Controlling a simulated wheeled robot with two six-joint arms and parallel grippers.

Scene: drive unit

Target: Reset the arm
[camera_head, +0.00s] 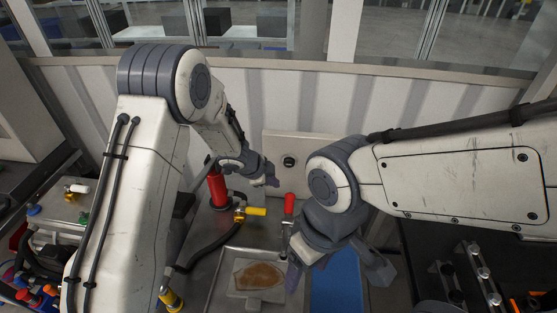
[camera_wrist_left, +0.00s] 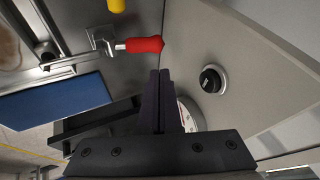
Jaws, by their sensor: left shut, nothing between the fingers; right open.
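My left gripper (camera_head: 271,181) is in the middle of the head view, in front of a pale panel (camera_head: 310,148) with a round black knob (camera_head: 289,161). Its fingers (camera_wrist_left: 165,80) are shut with nothing between them. In the left wrist view the knob (camera_wrist_left: 210,80) is to the right of the fingertips, apart from them, and a red handle (camera_wrist_left: 143,45) is above left. My right gripper (camera_head: 338,277) is lower, above a blue surface (camera_head: 337,290), and is open and empty.
A red cylinder (camera_head: 216,190), a yellow handle (camera_head: 256,211) and the red handle (camera_head: 289,203) stand near my left gripper. A metal tray (camera_head: 221,276) with a brown piece (camera_head: 259,275) lies at the front. Fittings (camera_head: 475,265) stand at the right. A white wall closes the back.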

